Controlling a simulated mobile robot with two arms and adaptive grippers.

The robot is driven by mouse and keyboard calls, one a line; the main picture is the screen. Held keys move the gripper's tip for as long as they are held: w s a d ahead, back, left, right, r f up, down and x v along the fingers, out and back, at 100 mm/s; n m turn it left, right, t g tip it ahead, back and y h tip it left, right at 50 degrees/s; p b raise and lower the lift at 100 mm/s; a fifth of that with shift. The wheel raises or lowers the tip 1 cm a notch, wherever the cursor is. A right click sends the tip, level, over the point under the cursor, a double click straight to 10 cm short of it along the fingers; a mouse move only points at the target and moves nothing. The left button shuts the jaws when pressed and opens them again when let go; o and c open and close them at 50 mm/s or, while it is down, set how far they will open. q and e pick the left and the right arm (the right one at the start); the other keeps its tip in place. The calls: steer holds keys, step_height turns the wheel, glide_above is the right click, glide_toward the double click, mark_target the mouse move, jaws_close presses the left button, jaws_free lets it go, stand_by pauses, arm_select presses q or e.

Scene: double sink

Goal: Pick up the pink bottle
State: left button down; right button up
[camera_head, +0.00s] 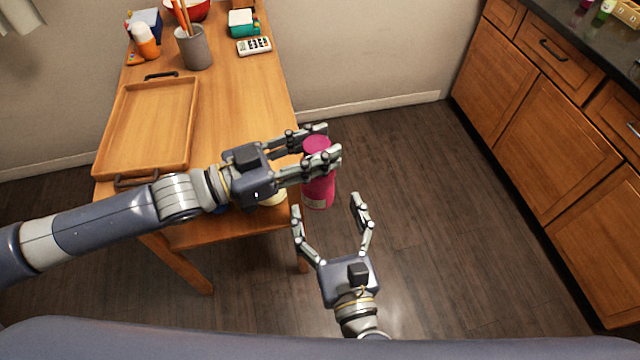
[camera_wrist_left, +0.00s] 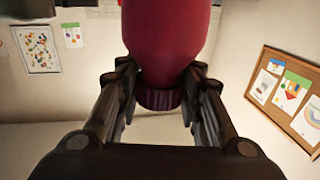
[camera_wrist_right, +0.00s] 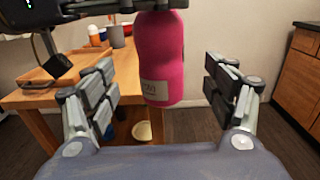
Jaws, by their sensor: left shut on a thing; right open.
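The pink bottle (camera_head: 319,190) is held upright in the air just off the right edge of the wooden table. My left gripper (camera_head: 328,143) is shut on the bottle's upper part. My right gripper (camera_head: 328,207) is open and empty, lower and nearer to me. In the right wrist view the bottle (camera_wrist_right: 162,55), with a pale label, hangs ahead between the spread fingers, apart from them.
The wooden table (camera_head: 230,100) bears an empty wooden tray (camera_head: 150,125), a grey pencil cup (camera_head: 193,50), an orange-and-white bottle (camera_head: 145,42) and a calculator (camera_head: 254,46). A pale round thing (camera_head: 272,197) is partly hidden under my left arm. Wooden cabinets (camera_head: 545,120) stand right; the floor between is clear.

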mark_target(317, 180)
steer(key=x, duration=0.8)
steer(key=shift+f, duration=0.1)
steer(key=shift+s, duration=0.1)
steer(key=c, duration=1.2)
arm_select(q)
steer(key=c, duration=1)
jaws_free()
steer(key=shift+a, duration=0.1)
